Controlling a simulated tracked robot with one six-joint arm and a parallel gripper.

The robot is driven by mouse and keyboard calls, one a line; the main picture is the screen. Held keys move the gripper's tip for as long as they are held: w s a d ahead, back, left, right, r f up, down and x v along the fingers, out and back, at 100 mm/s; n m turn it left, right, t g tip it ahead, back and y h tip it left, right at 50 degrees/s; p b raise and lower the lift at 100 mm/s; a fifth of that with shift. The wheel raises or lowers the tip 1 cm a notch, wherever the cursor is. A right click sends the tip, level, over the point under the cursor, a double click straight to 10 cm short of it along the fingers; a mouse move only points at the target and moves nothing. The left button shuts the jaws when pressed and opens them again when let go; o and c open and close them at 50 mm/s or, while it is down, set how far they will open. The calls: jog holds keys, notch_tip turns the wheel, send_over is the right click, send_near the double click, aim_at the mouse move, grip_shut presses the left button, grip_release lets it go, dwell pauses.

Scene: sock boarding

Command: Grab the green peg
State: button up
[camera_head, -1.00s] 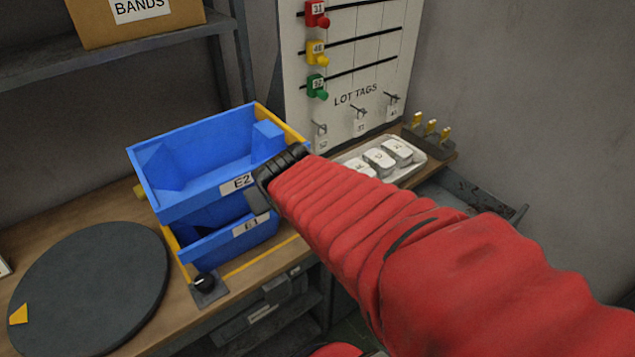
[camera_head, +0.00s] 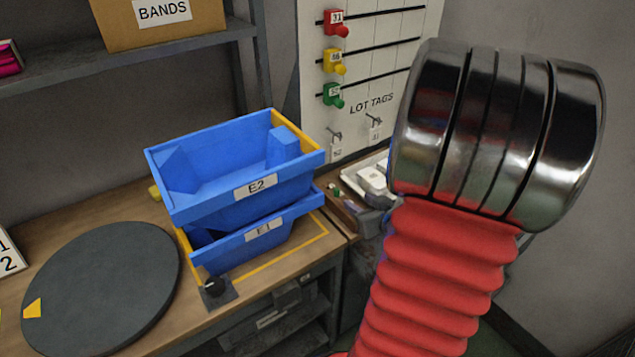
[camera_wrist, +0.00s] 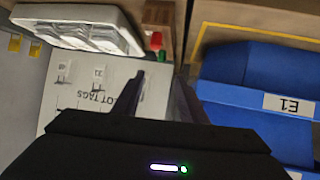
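A green peg (camera_head: 333,95) with a small white label sits on the lowest black rail of the white lot-tag board (camera_head: 314,132), below a yellow peg (camera_head: 334,62) and a red peg (camera_head: 335,23). My gripper (camera_wrist: 160,82) shows in the wrist view with its two dark fingers apart and nothing visible between them. A small green piece (camera_wrist: 162,55) and a red piece (camera_wrist: 157,40) lie beyond the fingertips; I cannot tell whether they are pegs. The head view shows my arm at right, but not my fingers.
Blue bins E2 (camera_head: 293,164) and E1 (camera_head: 286,228) stand stacked on the bench. A dark round turntable (camera_head: 100,285) is at left. A tray of white blocks (camera_wrist: 80,28) shows in the wrist view. My arm covers part of the board's right side.

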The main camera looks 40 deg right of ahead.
jog(key=shift+s+f+t, duration=0.3)
jog(key=shift+s+f, duration=0.1)
jog(key=shift+s, duration=0.1)
jog(key=shift+w, duration=0.1)
send_near(338, 192)
jog(key=shift+x, duration=1.55)
jog(key=shift+d+f, duration=0.1)
jog(key=shift+x, duration=2.55)
jog(key=shift+c, duration=0.6)
grip_shut()
